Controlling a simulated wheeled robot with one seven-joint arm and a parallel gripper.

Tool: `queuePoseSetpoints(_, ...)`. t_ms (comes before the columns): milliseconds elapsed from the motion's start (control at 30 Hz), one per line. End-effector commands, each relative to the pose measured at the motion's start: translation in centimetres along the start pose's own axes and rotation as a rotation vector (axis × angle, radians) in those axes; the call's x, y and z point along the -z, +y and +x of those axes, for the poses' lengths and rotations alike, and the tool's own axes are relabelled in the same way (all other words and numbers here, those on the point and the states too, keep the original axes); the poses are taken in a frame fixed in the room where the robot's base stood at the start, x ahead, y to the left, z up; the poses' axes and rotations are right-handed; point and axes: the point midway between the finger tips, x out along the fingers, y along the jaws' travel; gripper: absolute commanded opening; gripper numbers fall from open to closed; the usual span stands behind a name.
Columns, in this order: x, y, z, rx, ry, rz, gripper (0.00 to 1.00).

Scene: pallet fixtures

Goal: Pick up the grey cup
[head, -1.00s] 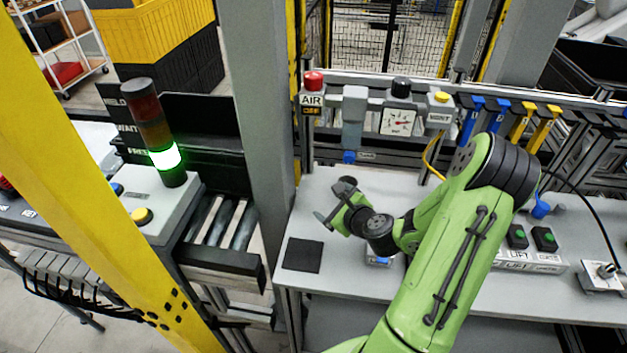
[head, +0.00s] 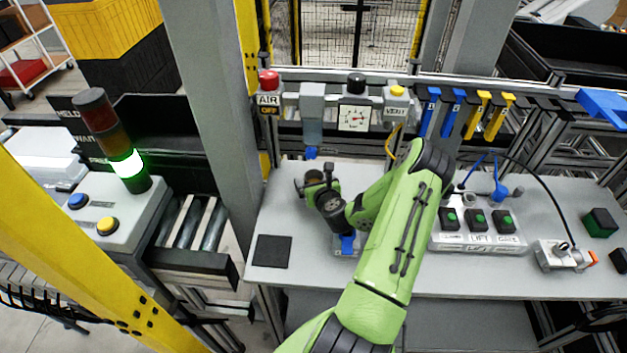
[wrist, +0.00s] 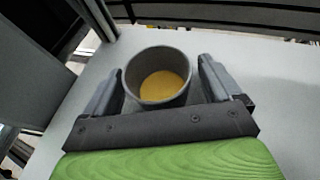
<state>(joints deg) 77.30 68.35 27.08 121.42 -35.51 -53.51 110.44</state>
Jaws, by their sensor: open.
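The grey cup (wrist: 157,61) shows in the wrist view, upright on the pale worktop, with a yellow-orange fill or bottom visible inside. My gripper (wrist: 161,72) is open around it, one finger on the left of the cup and one on the right. In the head view my gripper (head: 322,182) is low over the back left part of the worktop (head: 320,265), and I cannot clearly tell the cup from the dark gripper parts there.
A dark square pad (head: 272,251) lies at the worktop's front left. A grey post (head: 212,110) stands to the left. Air fittings with a gauge (head: 354,117) hang behind. A button box (head: 478,236) stands right of my arm, and a cable crosses further right.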

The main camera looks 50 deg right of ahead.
Motion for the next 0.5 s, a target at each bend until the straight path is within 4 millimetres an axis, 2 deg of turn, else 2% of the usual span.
queuePoseSetpoints(200,0.11,0.00,0.24,0.000,0.001,-0.002,0.91)
queuePoseSetpoints(500,0.09,0.00,0.21,0.000,0.001,-0.002,0.45)
